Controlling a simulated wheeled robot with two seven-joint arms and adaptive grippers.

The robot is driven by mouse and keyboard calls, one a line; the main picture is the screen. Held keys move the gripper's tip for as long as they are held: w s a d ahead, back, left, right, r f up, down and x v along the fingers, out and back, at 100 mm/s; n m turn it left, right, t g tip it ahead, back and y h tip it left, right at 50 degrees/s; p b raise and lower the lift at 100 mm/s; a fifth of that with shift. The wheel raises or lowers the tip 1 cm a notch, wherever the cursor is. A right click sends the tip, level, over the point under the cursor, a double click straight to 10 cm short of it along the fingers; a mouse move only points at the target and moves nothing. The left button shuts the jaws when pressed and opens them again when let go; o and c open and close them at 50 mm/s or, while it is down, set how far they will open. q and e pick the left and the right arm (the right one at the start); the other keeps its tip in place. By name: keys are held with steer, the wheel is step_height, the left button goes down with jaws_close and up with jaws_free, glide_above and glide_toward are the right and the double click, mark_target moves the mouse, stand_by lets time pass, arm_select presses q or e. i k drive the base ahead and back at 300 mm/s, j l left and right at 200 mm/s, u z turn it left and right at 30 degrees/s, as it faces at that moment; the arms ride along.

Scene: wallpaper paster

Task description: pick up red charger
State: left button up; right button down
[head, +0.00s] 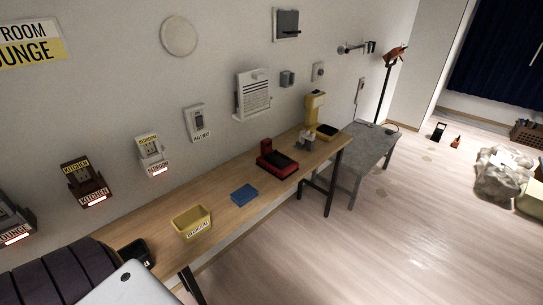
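The red charger (277,160) stands on the wooden table, a little right of the middle of the head view. It has a red body with a dark top and a raised red and black part at its back left. Its wall side is partly hidden by its own raised part. Neither of my grippers can be made out in this view, so nothing is seen touching the charger.
The long wooden table (222,208) runs along the wall. A blue block (244,195) and a labelled yellow bin (191,223) stand left of the charger. A yellow device (314,106) and small grey items (306,142) stand right. Open floor lies at the right.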

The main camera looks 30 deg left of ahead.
mark_target(280, 165)
steer(key=i+l+u, duration=0.15)
steer(key=i+u, duration=0.15)
steer(key=i, duration=0.15)
steer(key=i+l+u, duration=0.35)
steer(key=i, duration=0.15)
steer(key=i+l+u, duration=0.3)
steer(key=i+j, duration=0.05)
steer(key=i, duration=0.05)
